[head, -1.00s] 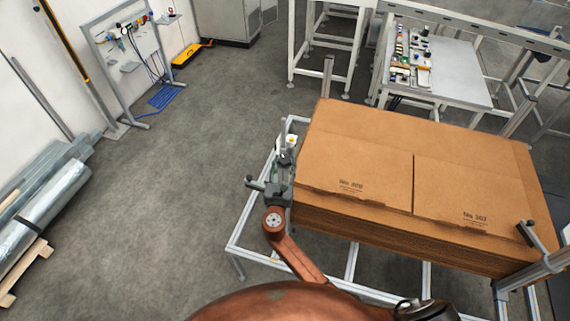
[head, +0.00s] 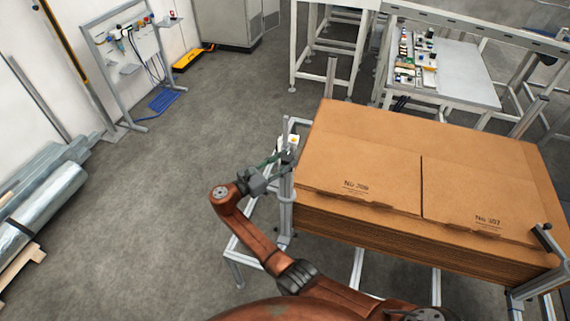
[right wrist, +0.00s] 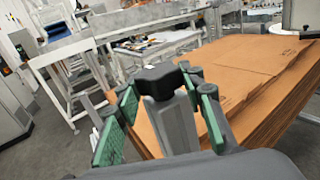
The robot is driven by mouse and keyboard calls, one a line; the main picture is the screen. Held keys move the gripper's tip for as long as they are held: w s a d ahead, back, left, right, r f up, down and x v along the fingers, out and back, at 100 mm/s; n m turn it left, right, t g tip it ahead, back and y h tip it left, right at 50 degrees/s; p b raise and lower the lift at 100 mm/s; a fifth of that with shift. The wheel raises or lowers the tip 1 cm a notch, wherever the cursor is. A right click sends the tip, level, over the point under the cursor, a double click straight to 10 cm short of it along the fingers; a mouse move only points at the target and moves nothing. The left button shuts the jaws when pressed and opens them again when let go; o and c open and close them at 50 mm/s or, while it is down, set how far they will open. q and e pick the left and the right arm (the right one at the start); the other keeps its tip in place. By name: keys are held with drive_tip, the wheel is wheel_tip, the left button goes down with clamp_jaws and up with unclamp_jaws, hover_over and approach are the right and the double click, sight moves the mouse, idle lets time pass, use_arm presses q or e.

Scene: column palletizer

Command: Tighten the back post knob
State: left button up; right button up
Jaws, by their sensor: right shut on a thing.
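The back post knob (right wrist: 160,79) is dark and lobed in the right wrist view, at the grey post (right wrist: 176,125). In the head view this post (head: 286,185) stands upright at the left end of the cardboard stack. My right gripper (head: 281,160) reaches the post from its left, and its fingertips hide most of the knob there. In the right wrist view the green-padded fingers of this gripper (right wrist: 160,88) are around the knob and shut on it. My left gripper is not in view.
The cardboard stack (head: 350,150) stands right beside the post on a metal frame (head: 238,248). Another dark knob (head: 543,236) is on a post at the right front corner. A bench (head: 470,85) stands behind.

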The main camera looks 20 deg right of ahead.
sight(286, 157)
drive_tip(key=shift+g, duration=0.3)
drive_tip(key=o, duration=1.2)
drive_tip(key=shift+d, duration=0.1)
drive_tip(key=shift+c, duration=0.2)
drive_tip(key=shift+r, duration=0.1)
wheel_tip(286, 157, up, 10)
drive_tip(key=shift+f, duration=0.1)
drive_tip(key=shift+f, duration=0.1)
